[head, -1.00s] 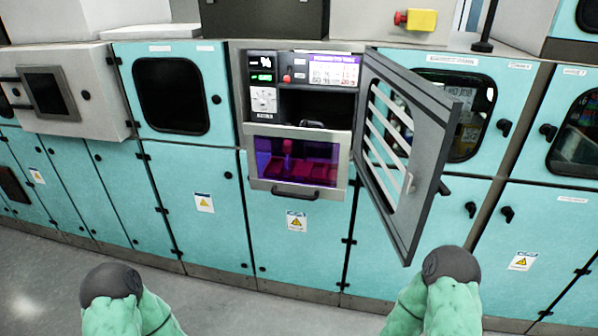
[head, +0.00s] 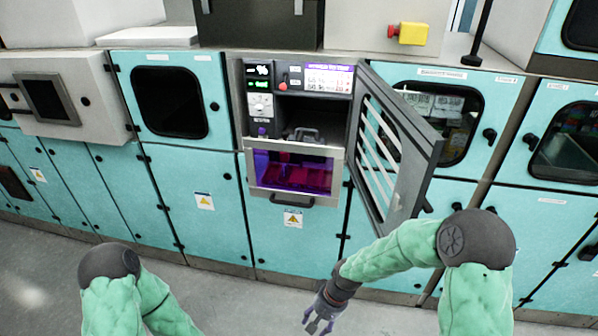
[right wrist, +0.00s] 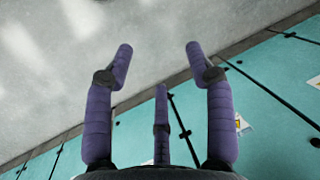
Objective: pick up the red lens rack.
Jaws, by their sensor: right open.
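A module with a purple-lit window drawer (head: 294,172) stands in the middle of the head view. Dark reddish shapes (head: 285,176) show behind the window; I cannot tell whether one is the red lens rack. A dark handled object (head: 302,135) sits in the open bay just above. My right gripper (head: 320,322) is low in front of the cabinets, well below and apart from the module. The right wrist view shows its fingers (right wrist: 158,65) spread and empty, over floor and cabinet fronts. My left gripper is not in view; only its arm shows.
The module's barred door (head: 396,150) stands open to the right of the bay, above my right arm. Teal cabinets (head: 190,185) line the wall on both sides. A yellow box with a red button (head: 408,34) is on top. The grey floor (head: 40,260) in front is clear.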

